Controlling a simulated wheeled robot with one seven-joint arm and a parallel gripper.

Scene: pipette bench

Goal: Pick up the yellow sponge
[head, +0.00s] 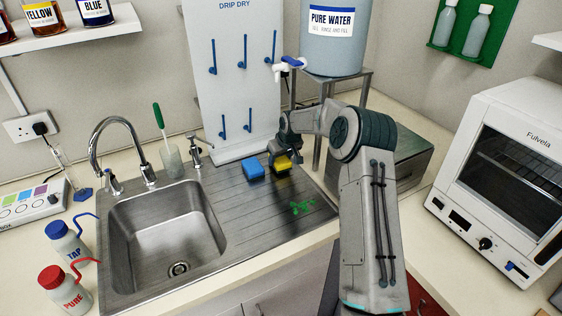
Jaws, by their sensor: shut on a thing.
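The yellow sponge (283,169) is at the right end of the grey ribbed draining board (240,208), below the drip-dry board. My gripper (281,160) is over it from above and shut on it. The gripper and wrist hide part of the sponge's top. I cannot tell whether the sponge touches the draining board or is slightly above it.
A blue sponge (252,169) lies close on the left. The white drip-dry board (230,90) with blue hooks stands behind. A metal stand (340,90) bears a pure water tank (334,40) at right. The sink (160,235) is at left.

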